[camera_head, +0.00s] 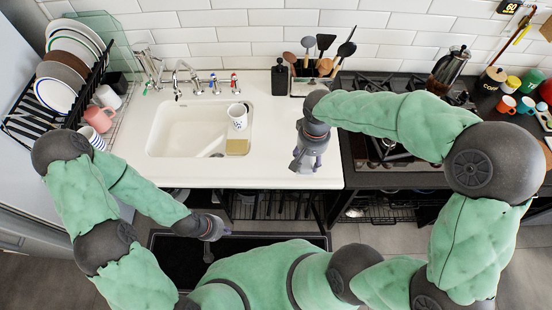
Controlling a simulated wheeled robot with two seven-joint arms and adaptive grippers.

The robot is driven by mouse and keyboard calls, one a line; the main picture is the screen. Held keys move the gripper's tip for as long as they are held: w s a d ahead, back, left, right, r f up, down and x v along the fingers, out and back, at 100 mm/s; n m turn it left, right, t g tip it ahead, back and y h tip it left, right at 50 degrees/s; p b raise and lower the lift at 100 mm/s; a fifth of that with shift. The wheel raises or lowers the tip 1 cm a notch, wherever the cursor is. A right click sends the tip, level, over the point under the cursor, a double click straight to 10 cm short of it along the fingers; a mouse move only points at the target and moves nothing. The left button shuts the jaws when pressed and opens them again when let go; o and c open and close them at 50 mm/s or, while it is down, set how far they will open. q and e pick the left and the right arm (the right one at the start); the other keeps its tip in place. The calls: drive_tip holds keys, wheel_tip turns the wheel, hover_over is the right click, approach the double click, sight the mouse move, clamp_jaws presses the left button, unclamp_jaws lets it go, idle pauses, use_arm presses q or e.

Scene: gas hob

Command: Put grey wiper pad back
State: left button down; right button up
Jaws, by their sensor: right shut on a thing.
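My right gripper (304,162) is over the white counter, just right of the sink, pointing down. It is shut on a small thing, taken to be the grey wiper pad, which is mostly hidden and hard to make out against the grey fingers. I cannot tell whether it touches the counter. My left gripper (212,230) hangs low in front of the counter's front edge, apart from the objects on it; its fingers are too small and dark to read.
The sink (180,135) holds a patterned white mug (237,117) and a tan sponge (237,147). A dish rack (35,117) with plates and mugs stands left. A utensil holder (309,85) and soap bottle (279,77) stand behind my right gripper. The gas hob (387,152) lies right.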

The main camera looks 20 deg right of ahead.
drive_tip(key=w+a+f+b, duration=0.1)
drive_tip(key=w+a+f, duration=0.1)
drive_tip(key=w, duration=0.1)
drive_tip(key=w+a+f+b, duration=0.1)
drive_tip(key=w+a+f, duration=0.1)
drive_tip(key=w+f, duration=0.1)
drive_tip(key=w+a+f+b, duration=0.1)
drive_tip(key=w+a+f, duration=0.2)
drive_tip(key=shift+f, duration=0.25)
drive_tip(key=shift+w+a+f+b, duration=0.1)
drive_tip(key=shift+f+b, duration=0.9)
drive_tip(key=shift+f, duration=0.75)
drive_tip(key=shift+f, duration=0.15)
drive_tip(key=o, duration=1.2)
wheel_tip(320, 180, up, 12)
drive_tip(key=p, duration=0.4)
